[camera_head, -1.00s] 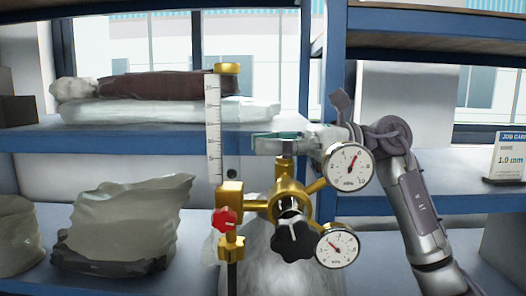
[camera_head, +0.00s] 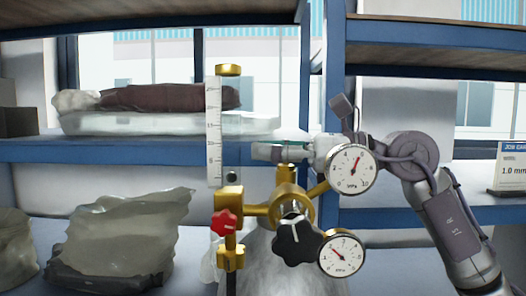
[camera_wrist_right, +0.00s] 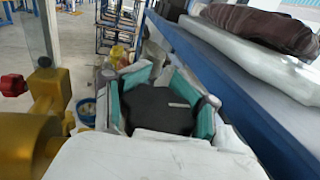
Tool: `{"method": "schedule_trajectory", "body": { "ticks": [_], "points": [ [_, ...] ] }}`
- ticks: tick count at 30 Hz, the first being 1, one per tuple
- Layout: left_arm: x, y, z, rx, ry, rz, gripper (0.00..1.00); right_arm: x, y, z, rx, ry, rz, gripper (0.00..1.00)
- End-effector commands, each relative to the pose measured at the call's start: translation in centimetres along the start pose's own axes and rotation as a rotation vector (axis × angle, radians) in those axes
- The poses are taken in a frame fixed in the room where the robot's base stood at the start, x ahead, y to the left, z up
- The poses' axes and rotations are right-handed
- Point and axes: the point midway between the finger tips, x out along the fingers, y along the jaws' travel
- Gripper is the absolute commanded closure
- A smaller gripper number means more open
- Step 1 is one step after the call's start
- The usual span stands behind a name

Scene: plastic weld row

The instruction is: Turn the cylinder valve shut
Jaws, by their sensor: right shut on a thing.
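The gas cylinder (camera_head: 285,272) stands upright in the head view, with a brass valve and regulator (camera_head: 292,203) on top. My right gripper (camera_head: 268,152) is at the top of the brass valve stem (camera_head: 285,176), reaching in from the right behind the upper gauge. In the right wrist view its teal pads (camera_wrist_right: 158,100) sit on both sides of a dark valve handwheel (camera_wrist_right: 160,110) with a pale mark, shut on it. The handwheel is largely hidden in the head view. My left gripper is not in view.
A black knob (camera_head: 295,241), a red knob (camera_head: 225,222), two round gauges (camera_head: 354,169) and an upright flow tube (camera_head: 214,135) crowd the valve. Blue shelving (camera_head: 120,150) with wrapped packs (camera_head: 165,98) stands behind. A bag (camera_head: 120,240) lies on the left.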

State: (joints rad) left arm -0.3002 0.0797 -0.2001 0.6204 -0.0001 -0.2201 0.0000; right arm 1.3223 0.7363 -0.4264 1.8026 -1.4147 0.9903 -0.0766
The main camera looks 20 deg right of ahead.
Motion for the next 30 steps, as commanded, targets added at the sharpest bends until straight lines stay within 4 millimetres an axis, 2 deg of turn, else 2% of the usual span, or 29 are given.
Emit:
{"method": "schedule_trajectory", "body": {
  "ticks": [5, 6, 9, 20, 23, 30],
  "points": [
    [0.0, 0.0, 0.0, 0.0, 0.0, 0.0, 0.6, -0.2, -0.1, 0.2, -0.001, -0.003, -0.004, 0.87],
    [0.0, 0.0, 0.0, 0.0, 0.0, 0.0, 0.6, -0.2, -0.1, 0.2, -0.001, -0.003, -0.004, 0.51],
    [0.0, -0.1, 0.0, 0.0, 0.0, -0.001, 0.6, -0.2, -0.1, 0.2, -0.001, -0.002, -0.003, 0.35],
    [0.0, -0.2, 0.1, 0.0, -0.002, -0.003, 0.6, -0.4, -0.1, 0.0, 0.001, 0.0, -0.001, 0.35],
    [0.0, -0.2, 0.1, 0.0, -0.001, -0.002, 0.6, -1.5, -0.1, 0.0, 0.002, 0.0, -0.003, 0.35],
    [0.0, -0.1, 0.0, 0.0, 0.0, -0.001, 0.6, -6.6, -0.2, -0.1, 0.002, 0.0, -0.007, 0.35]
  ]
}}
